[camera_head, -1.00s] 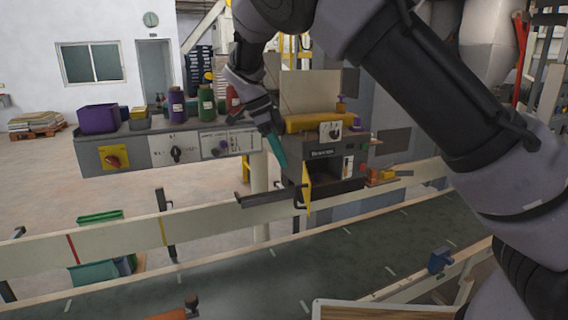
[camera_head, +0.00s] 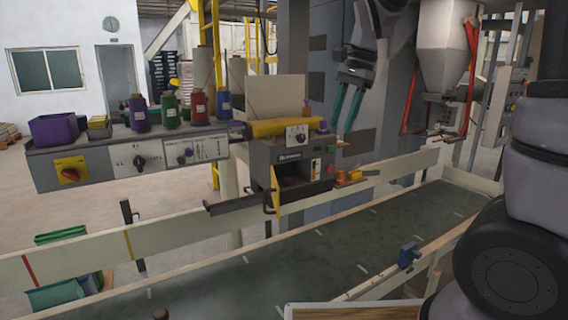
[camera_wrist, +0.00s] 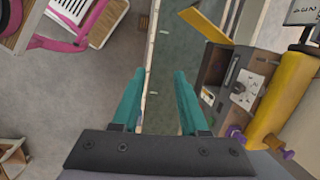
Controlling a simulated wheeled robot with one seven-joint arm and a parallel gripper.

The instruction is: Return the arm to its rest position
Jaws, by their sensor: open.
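My gripper (camera_head: 347,108) is in the upper middle of the head view, pointing down, with its two teal fingers apart and nothing between them. It hangs to the right of the sewing machine head (camera_head: 290,160), a dark box with a knob panel and a yellow cylinder on top. In the wrist view my gripper (camera_wrist: 160,85) also shows open and empty, above the dark conveyor belt (camera_wrist: 160,50). The machine stands at the right of that view, apart from the fingers. The upper part of my arm is cut off by the head view's top edge.
A control shelf (camera_head: 130,155) at left carries thread cones and a purple bin (camera_head: 54,129). The conveyor belt (camera_head: 330,245) runs below, between pale rails. A sack filler hopper (camera_head: 447,55) with red straps stands at right. Green crates (camera_head: 62,235) are at lower left.

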